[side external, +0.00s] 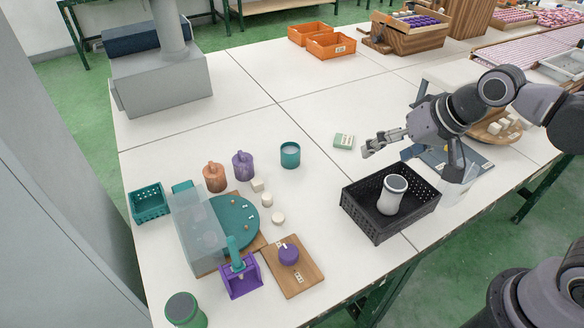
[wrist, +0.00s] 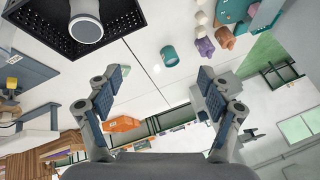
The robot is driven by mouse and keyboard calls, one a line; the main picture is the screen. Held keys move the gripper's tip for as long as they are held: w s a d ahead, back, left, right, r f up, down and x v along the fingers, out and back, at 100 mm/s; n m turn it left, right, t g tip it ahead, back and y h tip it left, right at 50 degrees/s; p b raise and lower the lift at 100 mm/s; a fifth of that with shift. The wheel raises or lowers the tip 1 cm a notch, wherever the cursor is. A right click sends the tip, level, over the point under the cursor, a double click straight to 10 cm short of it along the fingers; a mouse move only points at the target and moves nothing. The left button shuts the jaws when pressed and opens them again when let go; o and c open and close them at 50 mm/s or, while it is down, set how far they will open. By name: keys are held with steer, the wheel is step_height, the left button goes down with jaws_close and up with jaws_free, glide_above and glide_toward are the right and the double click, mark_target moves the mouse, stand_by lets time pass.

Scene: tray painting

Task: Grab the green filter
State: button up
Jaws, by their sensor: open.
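A small flat green and white box (side external: 343,141), which may be the green filter, lies on the white table; I cannot read its label. In the wrist view a pale green edge of it (wrist: 127,71) shows beside the left finger, which partly hides it. My gripper (side external: 373,143) is open and empty, just right of the box in the side view and apart from it. Its spread fingers also show in the wrist view (wrist: 160,82). A teal cup (side external: 290,155) stands left of the box; it also shows in the wrist view (wrist: 170,56).
A black crate (side external: 352,207) holding a white cylinder (side external: 391,195) stands below my gripper in the side view. A dark green jar (side external: 185,311) stands at the front left. The table behind the box is clear.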

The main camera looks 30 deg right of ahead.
steer(key=w+a+m+g+y, duration=0.15)
steer(key=w+a+m, duration=0.25)
steer(key=a, duration=0.6)
steer(key=m+g+y, duration=0.2)
steer(key=m+g, duration=0.2)
steer(key=m, duration=0.3)
glide_toward(228, 243)
steer(key=shift+t, duration=0.25)
steer(key=x, duration=0.8)
steer(key=shift+s+f, duration=0.1)
steer(key=shift+s, duration=0.15)
steer(key=s+a+f+m, duration=0.1)
steer(key=a, duration=0.1)
steer(key=s+a+f+m+g, duration=0.1)
steer(key=a+f, duration=0.1)
steer(key=a, duration=0.1)
steer(key=s+a+f+m, duration=0.1)
steer(key=a, duration=0.1)
steer(key=shift+s+a+f+y, duration=0.2)
steer(key=shift+s+f+y, duration=0.05)
steer(key=shift+s, duration=0.05)
steer(key=shift+x, duration=5.1)
steer(key=shift+w+a, duration=0.1)
steer(key=c, duration=1.3)
